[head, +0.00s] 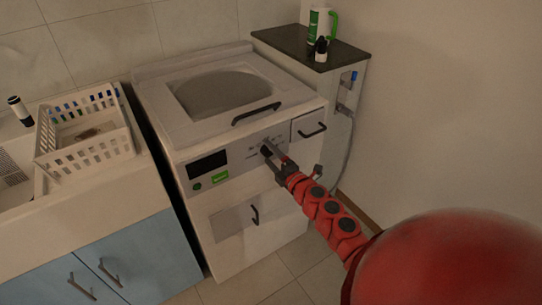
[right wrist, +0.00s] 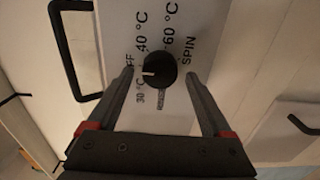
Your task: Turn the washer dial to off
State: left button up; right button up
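The washer (head: 237,130) stands against the wall with its control panel facing me. Its black round dial (right wrist: 159,70) sits on the white label panel in the right wrist view. The dial's white mark points left in that view, roughly toward a partly hidden label ending in "FF". Labels for 30, 40 and 60 °C and SPIN surround it. My right gripper (head: 271,150) is at the panel in the head view. In the right wrist view its fingers (right wrist: 158,77) are open, one on each side of the dial, with gaps showing. My left gripper is not in view.
The washer has a black lid handle (head: 256,114), a drawer handle (head: 312,131) and a lower door handle (head: 255,215). A white basket (head: 84,134) stands on the left counter. A dark-topped shelf (head: 311,47) holding bottles stands at the right.

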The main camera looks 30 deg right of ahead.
jog(key=shift+s+d, duration=0.15)
jog(key=shift+s, duration=0.4)
jog(key=s, duration=1.6)
jog(key=shift+s+p, duration=0.15)
jog(key=shift+p, duration=0.15)
